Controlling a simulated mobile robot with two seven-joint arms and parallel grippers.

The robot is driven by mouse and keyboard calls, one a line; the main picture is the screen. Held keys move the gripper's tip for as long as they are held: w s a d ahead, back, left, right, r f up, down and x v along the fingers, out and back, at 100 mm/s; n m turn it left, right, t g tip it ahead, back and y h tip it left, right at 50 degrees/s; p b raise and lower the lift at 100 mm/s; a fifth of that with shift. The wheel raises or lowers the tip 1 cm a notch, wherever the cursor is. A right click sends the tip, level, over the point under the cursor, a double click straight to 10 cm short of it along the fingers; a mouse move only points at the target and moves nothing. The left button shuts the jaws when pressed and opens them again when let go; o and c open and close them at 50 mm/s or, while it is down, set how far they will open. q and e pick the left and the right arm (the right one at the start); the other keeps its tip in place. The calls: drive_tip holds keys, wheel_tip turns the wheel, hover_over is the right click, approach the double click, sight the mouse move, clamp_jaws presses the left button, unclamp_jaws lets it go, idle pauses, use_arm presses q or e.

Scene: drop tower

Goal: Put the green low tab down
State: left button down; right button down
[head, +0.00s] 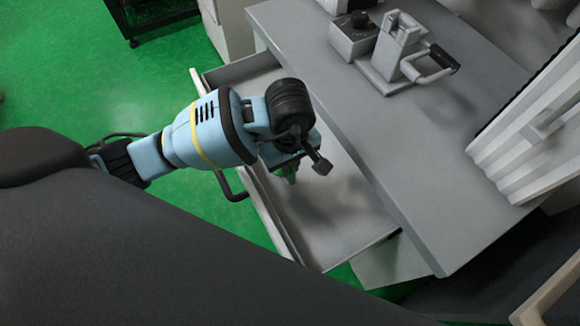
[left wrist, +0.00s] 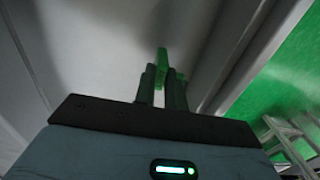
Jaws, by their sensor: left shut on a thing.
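The green low tab (left wrist: 162,62) stands out past the fingertips of my left gripper (left wrist: 162,82), which is shut on it. In the head view a small green bit of the tab (head: 290,176) shows below my left gripper (head: 292,160), mostly hidden by the wrist. The gripper points down over the open grey drawer (head: 345,215). I cannot tell whether the tab touches the drawer floor. My right gripper is not in view.
The drawer's bare floor is clear around the gripper, with its front wall and handle (head: 232,188) to the left. The grey worktop (head: 400,150) is to the right, carrying a toggle clamp fixture (head: 405,55) and a knobbed box (head: 354,38). White ribbed bins (head: 525,135) stand far right.

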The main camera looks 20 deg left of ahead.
use_arm(q)
drive_tip(key=shift+f, duration=1.05)
drive_tip(key=shift+f, duration=0.1)
drive_tip(key=c, duration=1.5)
unclamp_jaws()
